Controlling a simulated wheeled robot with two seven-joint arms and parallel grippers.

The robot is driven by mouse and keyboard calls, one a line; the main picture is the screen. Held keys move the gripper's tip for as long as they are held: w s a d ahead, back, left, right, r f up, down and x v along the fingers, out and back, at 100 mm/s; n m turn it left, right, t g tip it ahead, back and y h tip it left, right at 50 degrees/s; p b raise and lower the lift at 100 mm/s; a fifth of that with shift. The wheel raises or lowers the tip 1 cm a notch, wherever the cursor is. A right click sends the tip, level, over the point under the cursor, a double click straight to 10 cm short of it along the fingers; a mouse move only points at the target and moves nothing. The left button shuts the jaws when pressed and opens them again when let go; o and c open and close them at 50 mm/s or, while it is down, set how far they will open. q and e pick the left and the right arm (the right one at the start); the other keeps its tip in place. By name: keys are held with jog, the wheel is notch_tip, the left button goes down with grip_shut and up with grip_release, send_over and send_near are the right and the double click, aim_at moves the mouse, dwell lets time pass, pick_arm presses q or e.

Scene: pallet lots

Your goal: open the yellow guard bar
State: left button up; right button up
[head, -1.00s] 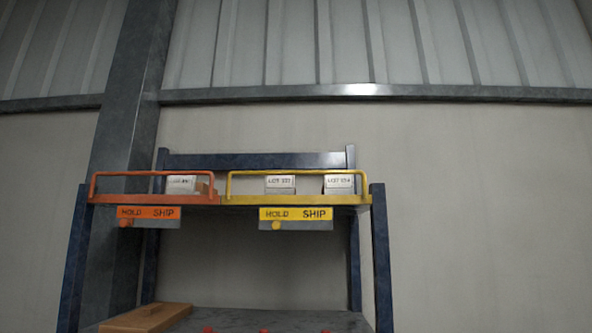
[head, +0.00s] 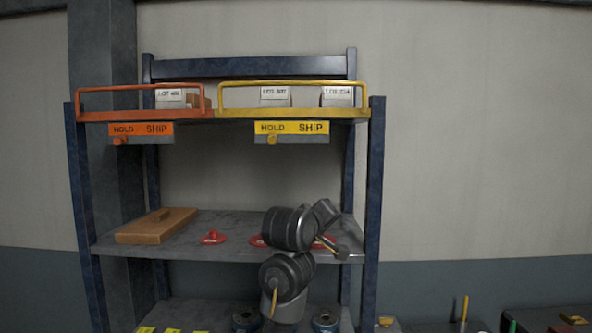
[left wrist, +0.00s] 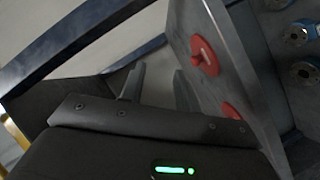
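The yellow guard bar (head: 293,84) runs along the front of the top shelf's right half. It stands upright as a low rail. Below it hangs a yellow HOLD/SHIP plate (head: 291,128) with a yellow knob (head: 272,139) at the HOLD end. Boxes with lot labels (head: 275,96) stand behind the bar. My left gripper (left wrist: 158,80) is open and empty in the left wrist view, with its fingers apart. One of my arms rises in front of the middle shelf in the head view, well below the bar; its gripper cannot be made out there. My right gripper is not identifiable.
An orange guard bar (head: 130,88) with its own HOLD/SHIP plate (head: 140,129) is on the left. The middle shelf (head: 110,243) holds a wooden board (head: 157,226) and red discs (head: 212,238). Blue uprights (head: 375,190) flank the rack.

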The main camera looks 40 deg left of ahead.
pick_arm(q)
notch_tip(320, 180, up, 15)
jog(key=s+a+n+t, duration=0.2)
jog(key=s+a+n, duration=0.1)
jog(key=n+t+y, duration=0.2)
jog(key=n+t, duration=0.1)
jog(key=n, duration=0.2)
send_near(292, 84)
jog(key=w, duration=0.1)
jog(key=p+x, duration=0.3)
jog(key=x, duration=0.2)
jog(key=p+x, duration=0.3)
jog(key=x, duration=0.2)
jog(key=shift+w+a+r, duration=0.25)
jog(key=shift+w+r, duration=0.05)
jog(key=shift+w+a+p, duration=0.1)
jog(key=shift+w+p, duration=0.25)
jog(key=shift+f, duration=0.1)
grip_shut()
